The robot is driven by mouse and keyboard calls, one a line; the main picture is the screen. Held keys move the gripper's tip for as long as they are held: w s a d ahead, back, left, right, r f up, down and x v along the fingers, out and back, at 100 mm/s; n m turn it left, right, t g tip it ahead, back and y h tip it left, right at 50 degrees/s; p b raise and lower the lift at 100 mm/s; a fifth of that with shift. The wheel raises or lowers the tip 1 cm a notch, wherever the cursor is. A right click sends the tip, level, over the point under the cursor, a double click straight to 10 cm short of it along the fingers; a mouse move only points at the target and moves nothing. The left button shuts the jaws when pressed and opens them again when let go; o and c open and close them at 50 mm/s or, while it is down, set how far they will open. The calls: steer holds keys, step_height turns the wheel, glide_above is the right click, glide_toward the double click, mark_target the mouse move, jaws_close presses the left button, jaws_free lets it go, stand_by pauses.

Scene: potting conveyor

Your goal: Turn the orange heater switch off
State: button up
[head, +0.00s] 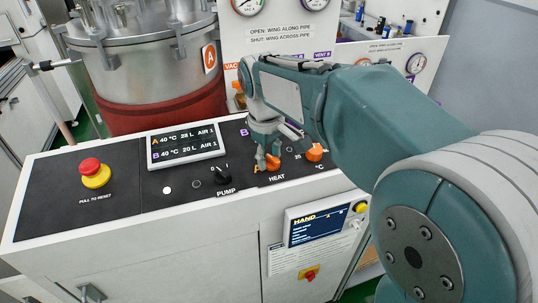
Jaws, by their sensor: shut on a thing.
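The orange heater switch (272,163) sits on the dark control panel, just above the HEAT label. My gripper (266,160) points down at it, with its fingers shut on the switch. The fingers and arm partly hide the switch, so I cannot tell which way it is turned. A second orange knob (315,153) sits just to the right, by the °C marking, apart from the fingers.
A black PUMP knob (223,175) is left of the heater switch. A display (186,146) reads A 40 °C and B 40 °C. A red emergency button (91,168) is at the far left. A steel vessel (150,75) and a gauge board (285,38) stand behind.

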steer(key=shift+f, duration=0.1)
steer(key=o, duration=1.2)
steer(key=shift+c, duration=0.2)
step_height(320, 180, up, 12)
steer(key=shift+s+a, duration=0.3)
steer(key=shift+a, duration=0.15)
steer(key=s+d+f+m+t, duration=0.2)
steer(key=s+d+f+m, duration=0.2)
steer(key=s, duration=0.5)
steer(key=s+d+f+m+t, duration=0.2)
steer(key=s+d+f+m, duration=0.3)
steer(key=s+d+f, duration=0.3)
steer(key=shift+s+d+t+y, duration=0.4)
steer(key=shift+s+d, duration=0.55)
steer(key=shift+d, duration=0.2)
